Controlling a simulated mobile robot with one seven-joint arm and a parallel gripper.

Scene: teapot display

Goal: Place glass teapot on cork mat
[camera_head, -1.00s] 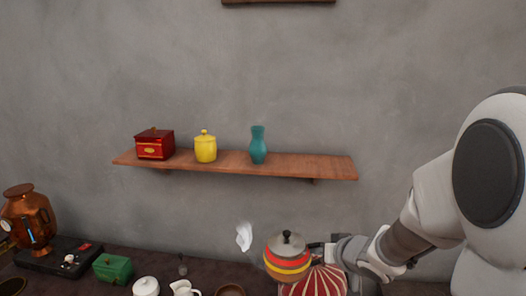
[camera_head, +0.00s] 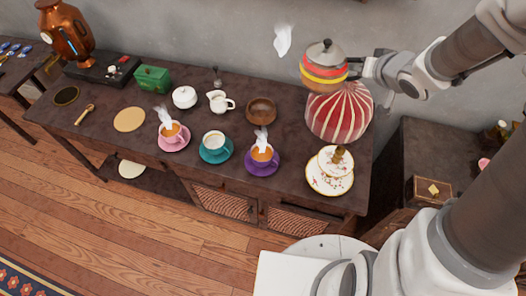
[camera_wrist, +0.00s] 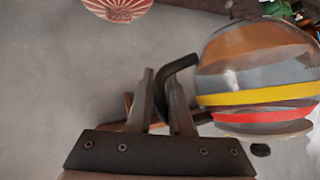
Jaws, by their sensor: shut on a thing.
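The glass teapot (camera_head: 324,75) has a grey lid and red and yellow bands. It is held upright in the air, just above and left of a red-striped cosy in the head view. My gripper (camera_head: 354,68) is shut on its dark handle at the right side. The wrist view shows my gripper's fingers (camera_wrist: 168,88) at the black handle, with the rounded glass teapot (camera_wrist: 258,75) to their right. The cork mat (camera_head: 129,119), a bare tan disc, lies flat on the left part of the table, well away from the teapot.
The table (camera_head: 105,148) carries pink (camera_head: 173,138), teal (camera_head: 215,147) and purple (camera_head: 262,159) cups on saucers, a wooden bowl (camera_head: 261,110), white pots and a tiered plate (camera_head: 330,180). The red-striped cosy (camera_head: 339,112) stands below the teapot. A spoon (camera_head: 84,115) lies left of the mat.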

